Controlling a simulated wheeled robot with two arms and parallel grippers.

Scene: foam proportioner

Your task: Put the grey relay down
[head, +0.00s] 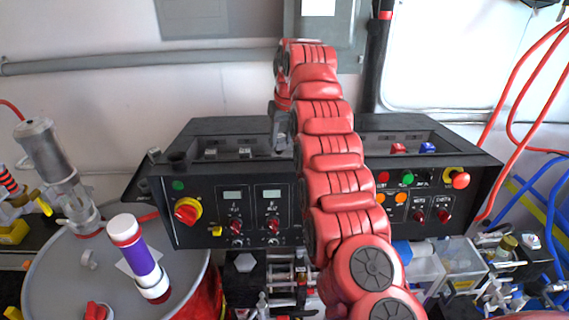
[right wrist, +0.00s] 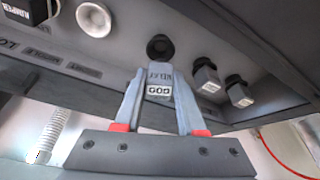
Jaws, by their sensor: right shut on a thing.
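My right gripper (head: 280,138) reaches over the top of the black control panel (head: 345,210), near the middle of its recessed top. In the right wrist view its two grey fingers (right wrist: 160,100) are shut on the grey relay (right wrist: 158,80), which has a white label. The relay is close to a round black socket (right wrist: 160,47) on the panel's top; I cannot tell whether they touch. In the head view the relay is hidden by my arm and gripper. My left gripper is not in view.
Two grey blocks (right wrist: 207,80) (right wrist: 239,93) sit beside the held relay. A black block (right wrist: 30,12) and a pale round fitting (right wrist: 94,18) are on its other side.

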